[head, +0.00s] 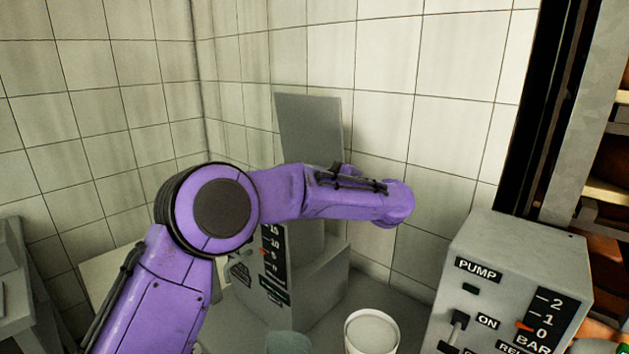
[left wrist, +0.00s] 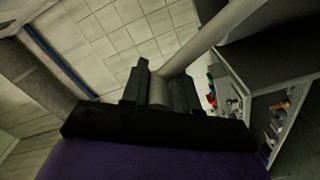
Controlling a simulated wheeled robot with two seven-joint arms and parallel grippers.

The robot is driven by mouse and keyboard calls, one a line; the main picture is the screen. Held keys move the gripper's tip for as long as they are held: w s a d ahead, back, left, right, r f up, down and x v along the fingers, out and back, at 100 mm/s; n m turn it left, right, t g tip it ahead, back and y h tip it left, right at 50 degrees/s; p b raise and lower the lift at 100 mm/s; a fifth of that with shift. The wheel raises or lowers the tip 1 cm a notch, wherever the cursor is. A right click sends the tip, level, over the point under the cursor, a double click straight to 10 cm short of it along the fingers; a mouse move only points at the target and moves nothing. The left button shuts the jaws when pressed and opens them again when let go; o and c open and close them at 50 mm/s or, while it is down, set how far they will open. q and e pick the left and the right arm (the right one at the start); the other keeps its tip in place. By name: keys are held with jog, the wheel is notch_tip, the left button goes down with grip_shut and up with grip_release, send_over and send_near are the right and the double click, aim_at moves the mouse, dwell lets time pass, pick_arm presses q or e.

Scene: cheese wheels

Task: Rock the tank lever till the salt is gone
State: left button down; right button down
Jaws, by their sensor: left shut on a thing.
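In the left wrist view my left gripper (left wrist: 160,92) is shut on a grey round bar (left wrist: 205,38), seemingly the tank lever, which runs from between the fingers up to the right. In the head view my purple left arm reaches across the middle, and its gripper is hidden behind the arm. A grey tank-like box (head: 312,285) stands below and behind the arm. Its black scale (head: 272,262) reads 15, 10, 5 downward, with an orange pointer by the lower visible marks. The salt is not clearly visible. My right gripper is not in view.
A grey pump box (head: 510,285) stands at the right, its orange pointer near 0 bar, with a switch by "ON". A pale round container (head: 371,332) stands between the boxes. A grey upright panel (head: 308,130) is behind the arm. Shelves (head: 607,190) stand far right; tiled walls close the back.

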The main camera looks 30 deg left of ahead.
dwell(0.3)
pick_arm(q)
jog(key=c, duration=1.1)
grip_release()
jog(key=shift+c, duration=0.2)
jog(key=shift+o, duration=0.9)
jog(key=shift+w+f, duration=0.1)
jog(key=shift+w, duration=0.05)
jog(key=shift+d, duration=0.15)
jog(key=s+d+b, duration=0.1)
jog(key=d+b, duration=0.1)
jog(key=d, duration=0.8)
jog(key=shift+s, duration=0.3)
jog(key=shift+d, duration=0.15)
